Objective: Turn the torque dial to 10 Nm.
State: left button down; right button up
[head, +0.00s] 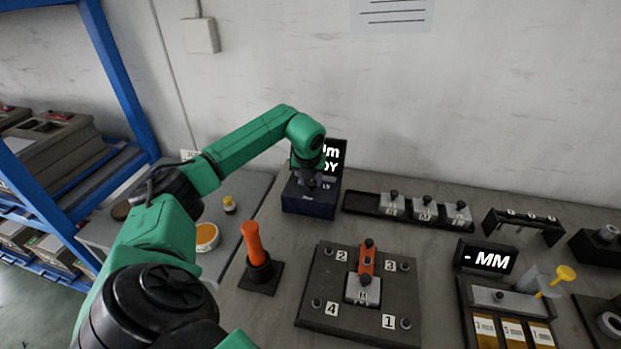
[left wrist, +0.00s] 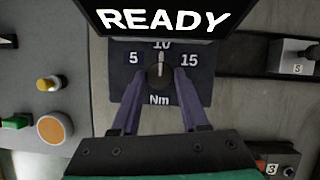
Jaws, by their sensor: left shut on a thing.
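The torque dial (left wrist: 159,72) is a small dark knob on a dark blue panel marked 5, 10, 15 and Nm. Its light pointer line points straight up toward the 10, whose top is cut off by the display (left wrist: 165,18) reading READY. My left gripper (left wrist: 159,80) has a finger on each side of the dial and is shut on it. In the head view my left gripper (head: 311,180) is over the blue torque box (head: 308,203), hiding the dial and part of the display (head: 335,155). My right gripper is in neither view.
Right of the box is a dark tray (head: 360,202) with several grey socket blocks. In front are an orange-handled tool (head: 253,245) in a black stand and a numbered plate (head: 325,285) with a grey block marked M. A display (head: 486,259) reads "- MM".

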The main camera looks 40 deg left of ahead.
pick_arm(q)
jog(key=shift+r, duration=0.1)
jog(key=shift+c, duration=2.1)
grip_release()
jog(key=b+v, duration=0.1)
jog(key=v, duration=1.3)
jog(key=shift+r+b, duration=0.15)
jog(key=shift+b, duration=0.25)
jog(key=shift+d, duration=0.1)
